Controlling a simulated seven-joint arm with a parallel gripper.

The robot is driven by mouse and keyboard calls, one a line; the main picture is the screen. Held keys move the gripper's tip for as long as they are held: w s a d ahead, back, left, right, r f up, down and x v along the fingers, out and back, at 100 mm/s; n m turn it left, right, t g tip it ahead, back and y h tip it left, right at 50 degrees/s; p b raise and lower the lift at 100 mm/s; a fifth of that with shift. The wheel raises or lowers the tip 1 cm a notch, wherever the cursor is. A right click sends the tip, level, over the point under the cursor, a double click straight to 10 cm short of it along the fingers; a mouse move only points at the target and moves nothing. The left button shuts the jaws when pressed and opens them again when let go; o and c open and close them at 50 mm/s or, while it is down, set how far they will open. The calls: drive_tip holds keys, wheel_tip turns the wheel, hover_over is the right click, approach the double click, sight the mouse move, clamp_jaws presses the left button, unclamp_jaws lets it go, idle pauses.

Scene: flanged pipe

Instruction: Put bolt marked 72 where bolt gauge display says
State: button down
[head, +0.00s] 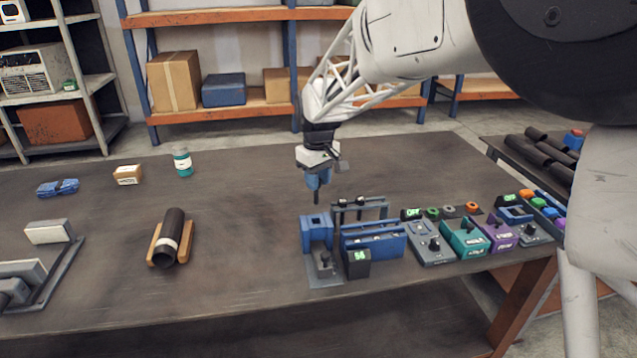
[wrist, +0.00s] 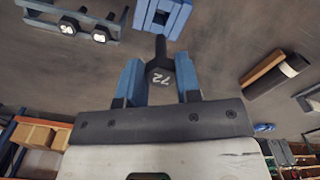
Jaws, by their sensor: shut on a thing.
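My gripper (head: 318,182) is above the table, with its blue fingers pointing down. In the wrist view, my gripper (wrist: 161,85) is shut on a dark bolt (wrist: 160,72) with 72 in white on its head. The bolt's shank (head: 316,198) hangs below the fingers in the head view. Below it stands a blue block (head: 317,230) on a grey base, apart from the bolt; the wrist view shows an opening in a blue block (wrist: 163,18). A small black display (head: 358,256) shows green digits, perhaps 56. A grey rack (head: 375,207) holds two other marked bolts (wrist: 98,36).
A long blue slotted block (head: 373,241) stands behind the display. Grey, teal (head: 463,238) and purple (head: 502,233) switch boxes fill the right, some displays reading OFF. A dark pipe (head: 172,238) lies on a wooden cradle at left. The table's middle is clear.

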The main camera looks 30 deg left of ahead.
drive_tip(key=shift+r, duration=3.45)
drive_tip(key=w+d+f, duration=0.3)
drive_tip(key=d+f, duration=0.7)
drive_tip(key=shift+f, duration=0.3)
drive_tip(key=shift+f, duration=0.95)
drive_tip(key=shift+f, duration=0.2)
drive_tip(key=shift+f, duration=1.5)
